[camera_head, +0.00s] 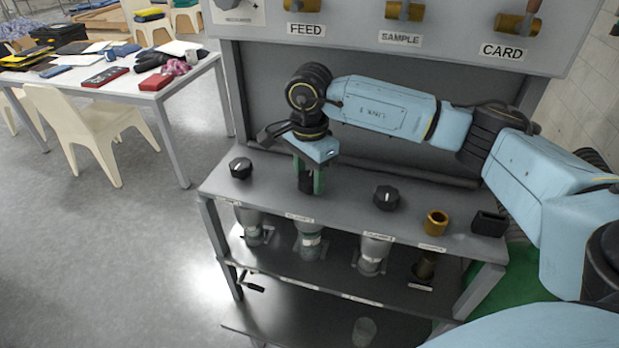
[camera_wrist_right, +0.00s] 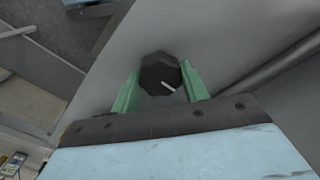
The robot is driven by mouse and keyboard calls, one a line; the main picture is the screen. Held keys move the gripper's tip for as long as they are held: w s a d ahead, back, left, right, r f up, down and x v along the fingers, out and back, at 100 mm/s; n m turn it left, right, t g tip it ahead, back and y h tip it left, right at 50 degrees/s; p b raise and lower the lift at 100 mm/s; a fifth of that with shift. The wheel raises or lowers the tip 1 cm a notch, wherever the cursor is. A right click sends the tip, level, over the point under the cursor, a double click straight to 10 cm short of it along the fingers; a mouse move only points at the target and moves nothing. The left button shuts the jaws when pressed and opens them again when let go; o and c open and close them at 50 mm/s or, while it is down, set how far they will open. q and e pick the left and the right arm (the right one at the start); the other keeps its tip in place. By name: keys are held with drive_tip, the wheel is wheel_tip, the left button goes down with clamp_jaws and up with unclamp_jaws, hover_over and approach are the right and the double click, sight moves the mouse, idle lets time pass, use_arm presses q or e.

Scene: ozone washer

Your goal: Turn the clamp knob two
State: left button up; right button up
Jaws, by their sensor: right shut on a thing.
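Three dark knobs stand in a row on the grey bench top (camera_head: 340,205). The middle of these, clamp knob two (camera_head: 305,182), sits below my right gripper (camera_head: 309,178), partly hidden by the green fingers. In the right wrist view the black faceted knob (camera_wrist_right: 160,74) with a white pointer line lies between the fingers of my right gripper (camera_wrist_right: 158,90), which are shut on it. The pointer slants toward the lower right of that view. The left knob (camera_head: 241,167) and the right knob (camera_head: 387,197) stand free. My left gripper does not show.
An upright panel with brass fittings labelled FEED, SAMPLE and CARD rises behind. A white table (camera_head: 200,62) and chairs stand left.

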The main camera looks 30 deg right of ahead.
drive_tip(key=m+b, duration=0.1)
drive_tip(key=m, duration=0.3)
drive_tip(key=shift+m, duration=0.3)
drive_tip(key=m, duration=0.4)
drive_tip(key=shift+m, duration=0.3)
drive_tip(key=m, duration=0.4)
drive_tip(key=shift+m+b, duration=0.3)
drive_tip(key=shift+b, duration=0.05)
drive_tip(key=m, duration=0.4)
drive_tip(key=shift+r, duration=0.1)
drive_tip(key=m, duration=0.5)
drive_tip(key=shift+p, duration=0.35)
drive_tip(key=m+p, duration=0.1)
drive_tip(key=m, duration=0.3)
drive_tip(key=shift+m, duration=0.3)
drive_tip(key=m+p, duration=0.1)
drive_tip(key=m, duration=0.3)
drive_tip(key=shift+m+p, duration=0.85)
drive_tip(key=shift+m, duration=1.95)
drive_tip(key=shift+w, duration=0.1)
